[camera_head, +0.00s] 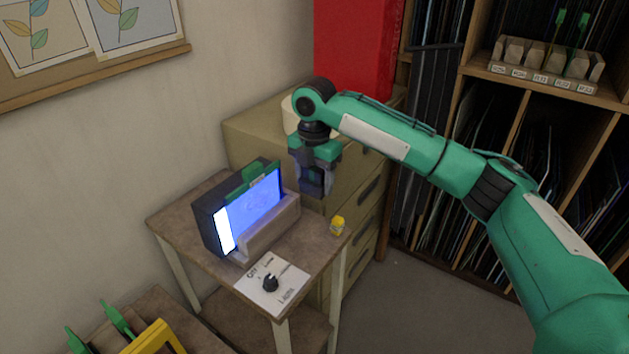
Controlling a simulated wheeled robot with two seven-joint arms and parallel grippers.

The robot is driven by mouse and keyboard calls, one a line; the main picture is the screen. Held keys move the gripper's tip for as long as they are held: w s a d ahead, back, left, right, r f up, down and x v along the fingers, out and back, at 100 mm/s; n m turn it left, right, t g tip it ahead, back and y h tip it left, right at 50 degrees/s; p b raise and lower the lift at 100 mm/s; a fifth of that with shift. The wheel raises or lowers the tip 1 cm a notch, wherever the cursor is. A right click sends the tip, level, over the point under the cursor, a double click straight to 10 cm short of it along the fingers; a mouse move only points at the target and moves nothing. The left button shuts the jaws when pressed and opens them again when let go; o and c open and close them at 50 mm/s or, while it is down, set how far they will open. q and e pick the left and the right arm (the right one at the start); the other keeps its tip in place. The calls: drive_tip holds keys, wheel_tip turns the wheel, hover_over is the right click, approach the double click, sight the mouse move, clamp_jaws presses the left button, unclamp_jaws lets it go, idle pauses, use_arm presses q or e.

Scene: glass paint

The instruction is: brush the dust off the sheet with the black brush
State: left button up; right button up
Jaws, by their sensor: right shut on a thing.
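The sheet (252,200) glows blue and white and stands upright, leaning a little, in a dark-backed light box (208,222) on the small table. A green clip-like piece (262,172) sits at its top edge. My right gripper (314,186) points down, to the right of and slightly above the sheet, apart from it. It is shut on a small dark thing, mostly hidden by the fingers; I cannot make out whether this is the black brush. My left gripper is out of view.
The small table (185,215) also holds a beige block (268,230) before the sheet, a lettered white card (285,297) with a black knob-like thing (270,282), and a small yellow object (338,226). A drawer cabinet (250,130) stands behind. A yellow frame (155,340) is lower left.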

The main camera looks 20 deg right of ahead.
drive_tip(key=c, duration=0.5)
drive_tip(key=shift+s+d+f+m, duration=0.1)
drive_tip(key=shift+s+f+m, duration=0.3)
drive_tip(key=shift+m, duration=0.1)
drive_tip(key=s+a+f+m+t+h, duration=0.3)
drive_tip(key=s+f+m+t, duration=0.75)
drive_tip(key=s+m, duration=0.7)
drive_tip(key=w+a+n+y, duration=0.4)
drive_tip(key=a+n+y, duration=0.2)
drive_tip(key=a+y, duration=0.1)
drive_tip(key=w+a+n+y, duration=0.3)
drive_tip(key=a+n+y, duration=0.2)
drive_tip(key=a+y, duration=0.25)
drive_tip(key=w+d+m+t+b, duration=0.1)
drive_tip(key=w+d+m+t, duration=0.1)
drive_tip(key=w+d+t, duration=0.35)
drive_tip(key=shift+n+g+h, duration=0.25)
drive_tip(key=shift+g, duration=0.65)
drive_tip(key=shift+w+a+r, duration=0.1)
drive_tip(key=shift+w+a, duration=0.2)
drive_tip(key=shift+w, duration=0.65)
drive_tip(key=shift+w+a+r, duration=0.1)
drive_tip(key=shift+w+a, duration=0.15)
drive_tip(key=shift+w, duration=0.7)
drive_tip(key=shift+w+a+r, duration=0.1)
drive_tip(key=shift+w+a, duration=0.2)
drive_tip(key=shift+w, duration=0.65)
